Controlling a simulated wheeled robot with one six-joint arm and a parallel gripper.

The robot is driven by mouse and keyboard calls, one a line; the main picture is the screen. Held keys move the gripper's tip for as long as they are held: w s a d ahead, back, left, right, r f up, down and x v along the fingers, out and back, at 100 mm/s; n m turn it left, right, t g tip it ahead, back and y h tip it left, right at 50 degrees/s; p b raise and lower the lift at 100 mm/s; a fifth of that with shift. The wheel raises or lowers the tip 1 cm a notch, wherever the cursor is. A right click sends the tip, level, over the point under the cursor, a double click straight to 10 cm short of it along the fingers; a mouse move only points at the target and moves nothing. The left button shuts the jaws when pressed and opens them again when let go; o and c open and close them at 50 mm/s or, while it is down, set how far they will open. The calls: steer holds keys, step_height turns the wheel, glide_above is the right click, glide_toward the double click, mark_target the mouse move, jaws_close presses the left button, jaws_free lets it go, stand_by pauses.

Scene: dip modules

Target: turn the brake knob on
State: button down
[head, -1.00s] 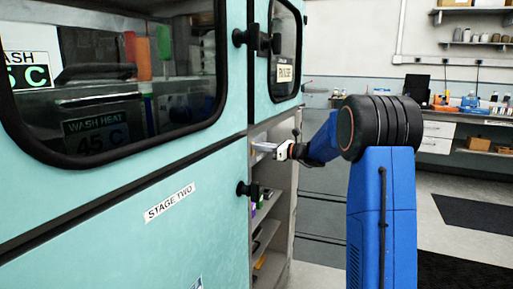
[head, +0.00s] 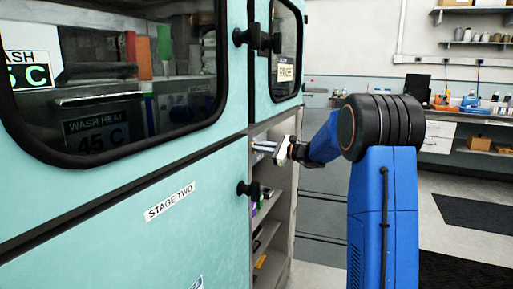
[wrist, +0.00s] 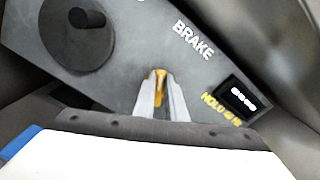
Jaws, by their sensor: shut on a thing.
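In the wrist view, the brake knob (wrist: 160,75) shows as a small yellow piece between my fingertips, left of the white BRAKE lettering on a dark grey panel (wrist: 130,45). The rest of the knob is hidden by the fingers. My gripper (wrist: 160,92) is shut on it, with the two pale fingers nearly parallel. In the head view, my gripper (head: 266,147) reaches into the open bay of the teal cabinet (head: 140,165), and the knob cannot be made out there.
A large round dark dial (wrist: 78,35) sits left of the knob. A small dark display (wrist: 243,97) with yellow lettering beside it is to the right. Shelves with small items (head: 262,235) lie below the gripper. A black door handle (head: 247,189) sticks out nearby.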

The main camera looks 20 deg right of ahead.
steer(key=n, duration=0.4)
steer(key=f+n, duration=0.1)
steer(key=n, duration=0.7)
steer(key=shift+s+a+f, duration=0.25)
steer(key=shift+s, duration=0.05)
stand_by(0.4)
steer(key=c, duration=1.8)
jaws_free()
steer(key=shift+s, duration=0.1)
steer(key=v, duration=1.7)
steer(key=shift+s+d+r, duration=0.1)
steer(key=shift+d, duration=0.05)
